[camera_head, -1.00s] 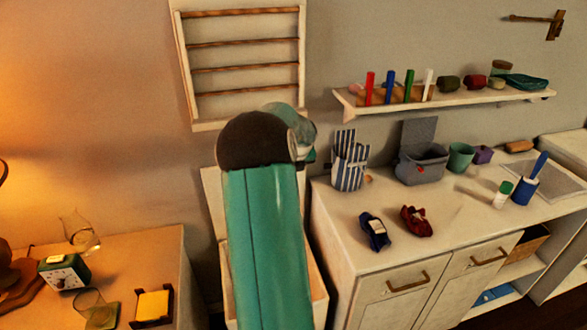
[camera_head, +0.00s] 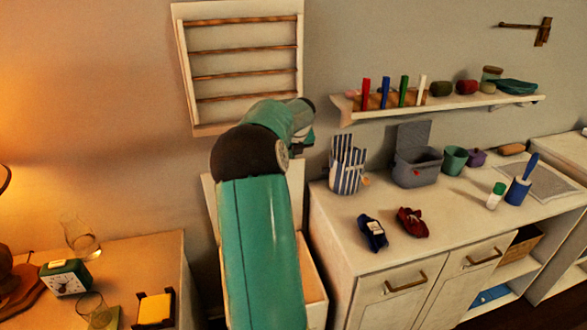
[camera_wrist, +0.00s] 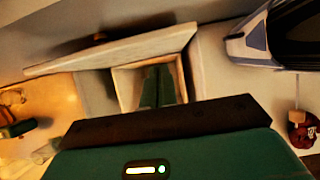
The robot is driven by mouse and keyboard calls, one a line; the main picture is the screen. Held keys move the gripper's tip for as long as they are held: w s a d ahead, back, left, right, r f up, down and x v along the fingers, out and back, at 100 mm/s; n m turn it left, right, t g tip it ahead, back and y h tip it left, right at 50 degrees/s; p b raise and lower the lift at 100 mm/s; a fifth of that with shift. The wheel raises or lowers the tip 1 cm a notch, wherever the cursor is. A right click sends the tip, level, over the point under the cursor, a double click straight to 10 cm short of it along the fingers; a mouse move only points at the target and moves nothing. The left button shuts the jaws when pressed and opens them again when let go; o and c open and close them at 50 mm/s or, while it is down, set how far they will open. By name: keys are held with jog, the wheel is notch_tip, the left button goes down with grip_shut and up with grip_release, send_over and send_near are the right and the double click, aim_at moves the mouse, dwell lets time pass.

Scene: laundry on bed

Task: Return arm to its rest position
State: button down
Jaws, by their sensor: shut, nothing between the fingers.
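In the head view my teal arm (camera_head: 258,245) rises from the bottom edge to a dark elbow joint. Past it, the end section (camera_head: 285,120) bends to the right, over the laundry bin and in front of the wall. My fingers do not show clearly there. In the wrist view my gripper (camera_wrist: 165,118) fills the bottom as a dark bar with a green body and a small light. It is shut and empty.
A white bin (camera_head: 312,280) stands behind the arm. Right is a white cabinet (camera_head: 340,225) with blue and red bundles, a striped holder (camera_head: 347,165) and a grey box (camera_head: 418,168). A shelf (camera_head: 450,103) and rack (camera_head: 183,70) hang above. A side table (camera_head: 150,258) stands left.

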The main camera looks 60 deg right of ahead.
jog(key=shift+w+d+r, duration=0.2)
jog(key=shift+w+r, duration=0.05)
jog(key=shift+r, duration=0.3)
jog(key=w+a+r+n+t+y, duration=0.1)
jog(key=w+a+r+n, duration=0.2)
jog(key=a+n, duration=0.65)
jog(key=w+a+r+n+y, duration=0.1)
jog(key=w+a+r+n, duration=0.25)
jog(key=a, duration=1.15)
jog(key=w+a+r+n+t+y, duration=0.1)
jog(key=w+a+r+n, duration=0.25)
jog(key=a+n, duration=0.65)
jog(key=s+a+n+y, duration=0.1)
jog(key=s+a+n, duration=0.3)
jog(key=a, duration=0.6)
jog(key=s+a+n, duration=0.3)
jog(key=a+n, duration=0.4)
jog(key=a, duration=0.3)
jog(key=s+a+f+n, duration=0.3)
jog(key=s+a+n, duration=0.6)
jog(key=a+n, duration=0.1)
jog(key=shift+f+n, duration=0.3)
jog(key=shift+n, duration=0.5)
